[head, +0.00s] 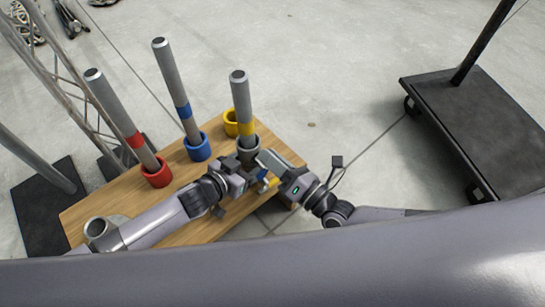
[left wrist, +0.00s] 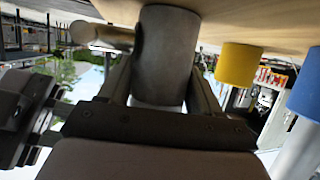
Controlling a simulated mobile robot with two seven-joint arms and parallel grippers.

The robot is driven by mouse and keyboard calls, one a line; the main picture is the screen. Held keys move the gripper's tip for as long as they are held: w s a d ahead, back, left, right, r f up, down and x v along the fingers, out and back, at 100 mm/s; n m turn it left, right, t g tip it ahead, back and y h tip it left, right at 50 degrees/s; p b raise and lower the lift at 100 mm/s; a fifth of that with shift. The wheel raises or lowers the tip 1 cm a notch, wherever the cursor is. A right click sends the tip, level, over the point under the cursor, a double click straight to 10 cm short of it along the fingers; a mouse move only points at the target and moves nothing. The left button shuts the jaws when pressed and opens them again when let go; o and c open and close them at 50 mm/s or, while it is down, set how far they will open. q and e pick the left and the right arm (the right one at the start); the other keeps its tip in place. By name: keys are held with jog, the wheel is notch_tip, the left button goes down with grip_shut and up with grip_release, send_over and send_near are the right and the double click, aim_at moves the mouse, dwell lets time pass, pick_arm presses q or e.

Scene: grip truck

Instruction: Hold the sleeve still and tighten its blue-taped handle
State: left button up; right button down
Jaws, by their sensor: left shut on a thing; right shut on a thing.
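The grey sleeve (head: 254,143) stands at the right end of the wooden table, with a yellow-taped grey pole (head: 241,97) in it. My left gripper (head: 244,164) is shut on the sleeve's side. In the left wrist view the sleeve (left wrist: 167,55) sits between both fingers. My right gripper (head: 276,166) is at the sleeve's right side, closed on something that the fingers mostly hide. A small blue patch (head: 262,174) shows just below, between the grippers; I cannot tell how much of the handle it is. A grey bar (left wrist: 100,34) juts left beside the sleeve in the left wrist view.
On the table (head: 205,232) stand a red cup (head: 156,177) and a blue cup (head: 198,150), each with a taped pole, and a yellow cup (head: 231,117) behind the sleeve. An open grey cylinder (head: 98,228) is at the left. A black cart (head: 478,115) stands at right.

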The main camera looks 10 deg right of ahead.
jog(key=c, duration=1.2)
grip_release()
jog(key=shift+r, duration=0.1)
notch_tip(320, 180, up, 10)
jog(key=shift+f, duration=0.1)
jog(key=shift+o, duration=0.3)
